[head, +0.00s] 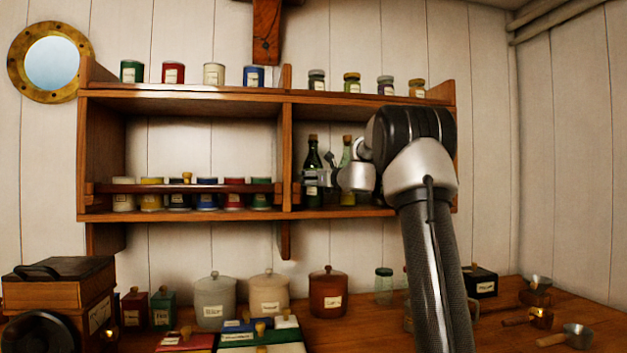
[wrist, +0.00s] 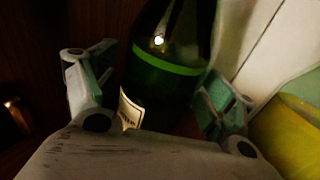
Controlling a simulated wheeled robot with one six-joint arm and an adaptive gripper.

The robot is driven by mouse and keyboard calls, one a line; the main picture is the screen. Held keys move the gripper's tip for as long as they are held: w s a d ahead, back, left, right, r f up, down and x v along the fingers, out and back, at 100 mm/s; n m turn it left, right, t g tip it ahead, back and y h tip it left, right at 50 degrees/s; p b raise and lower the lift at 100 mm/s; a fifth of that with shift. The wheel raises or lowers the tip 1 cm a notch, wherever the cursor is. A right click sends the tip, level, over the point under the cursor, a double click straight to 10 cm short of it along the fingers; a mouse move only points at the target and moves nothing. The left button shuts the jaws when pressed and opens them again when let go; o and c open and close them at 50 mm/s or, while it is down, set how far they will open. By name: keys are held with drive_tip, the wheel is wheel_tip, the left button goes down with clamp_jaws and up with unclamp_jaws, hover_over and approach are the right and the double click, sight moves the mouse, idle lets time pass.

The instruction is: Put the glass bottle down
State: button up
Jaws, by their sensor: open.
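A dark green glass bottle (head: 312,158) with a cork and a pale label stands upright in the right compartment of the wall shelf. In the wrist view the bottle (wrist: 172,75) fills the middle, between my two spread fingers. My gripper (wrist: 160,92) is open around it, with a finger on either side. In the head view my gripper (head: 329,170) reaches into the right compartment from the right, beside the bottle. My arm hides part of that compartment.
A lighter green bottle (head: 347,155) stands close on the right. A wooden rail (head: 230,188) runs along the shelf front. Several tins and jars stand on the shelf top. Canisters (head: 268,295), boxes and metal scoops (head: 578,336) occupy the counter below.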

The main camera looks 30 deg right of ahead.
drive_tip(key=s+d, duration=0.1)
drive_tip(key=s, duration=1.1)
drive_tip(key=s+a+f+n+g+y, duration=0.2)
drive_tip(key=s+a+f+n+g, duration=0.2)
drive_tip(key=s+a+f+n, duration=0.35)
drive_tip(key=s+a+f+n+g+y, duration=0.1)
drive_tip(key=s+a+f+n+g, duration=0.35)
drive_tip(key=s+a+n, duration=0.55)
drive_tip(key=s+d+f+n+g+h, duration=0.1)
drive_tip(key=s+f+n, duration=0.3)
drive_tip(key=s, duration=0.3)
drive_tip(key=s+f+n+g+h, duration=0.2)
drive_tip(key=s+f+n, duration=0.3)
drive_tip(key=s+n, duration=0.2)
drive_tip(key=s+d+f+n+g+h, duration=0.1)
drive_tip(key=s+f+n+g+h, duration=0.1)
drive_tip(key=s+f+n, duration=0.3)
drive_tip(key=s+n, duration=0.1)
drive_tip(key=s, duration=0.3)
drive_tip(key=shift+s+d, duration=0.15)
drive_tip(key=shift+d, duration=0.2)
